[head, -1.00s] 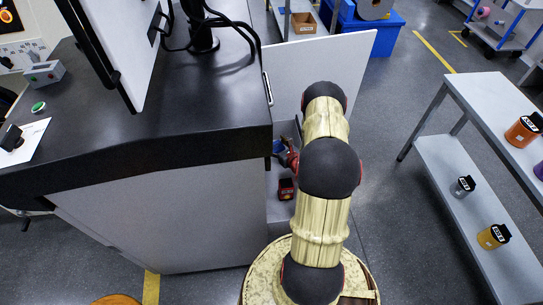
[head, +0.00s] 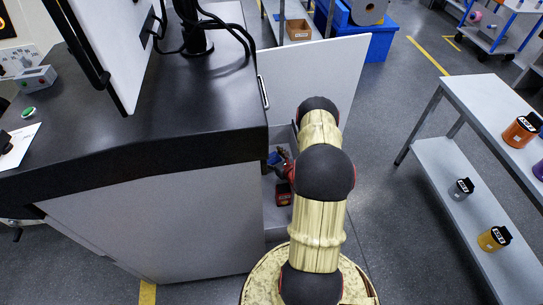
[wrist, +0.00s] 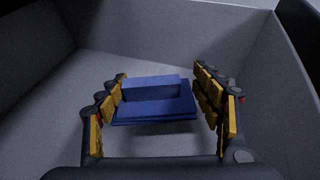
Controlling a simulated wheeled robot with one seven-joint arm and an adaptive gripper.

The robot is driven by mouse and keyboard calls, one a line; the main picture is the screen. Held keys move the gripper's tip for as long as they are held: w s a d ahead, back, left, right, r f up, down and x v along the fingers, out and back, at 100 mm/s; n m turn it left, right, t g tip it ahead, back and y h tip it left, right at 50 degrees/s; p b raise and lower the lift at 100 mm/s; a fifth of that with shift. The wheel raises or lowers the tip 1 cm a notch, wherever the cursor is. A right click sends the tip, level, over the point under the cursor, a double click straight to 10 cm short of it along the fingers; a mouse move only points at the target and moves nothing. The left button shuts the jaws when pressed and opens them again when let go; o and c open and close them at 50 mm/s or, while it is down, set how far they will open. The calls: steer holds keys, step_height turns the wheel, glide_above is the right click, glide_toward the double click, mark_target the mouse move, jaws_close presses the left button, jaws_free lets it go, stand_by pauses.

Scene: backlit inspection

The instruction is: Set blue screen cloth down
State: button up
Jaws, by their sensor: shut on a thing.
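The blue screen cloth (wrist: 152,102) is a folded dark-blue stack between the two fingers of my gripper (wrist: 160,100) in the wrist view. The yellow-padded fingers are closed on its left and right sides. Pale grey walls and a floor surround it; a shadow shows beneath the cloth, and I cannot tell whether it touches the floor. In the head view a bit of blue (head: 273,158) shows beside my gripper, at the open compartment (head: 277,222) right of the black-topped counter. My arm hides most of that space.
The black counter (head: 190,110) with a monitor (head: 108,45) borders the compartment on the left. A pale open panel (head: 318,72) stands behind my arm. A red item (head: 284,194) sits in the compartment. A grey shelf table (head: 470,215) with jars stands right, across clear floor.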

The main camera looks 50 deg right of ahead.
steer(key=shift+f, duration=0.1)
steer(key=o, duration=0.8)
steer(key=shift+o, duration=0.6)
steer(key=shift+r, duration=0.25)
steer(key=p+v, duration=0.4)
steer(key=v, duration=0.8)
steer(key=shift+r, duration=0.4)
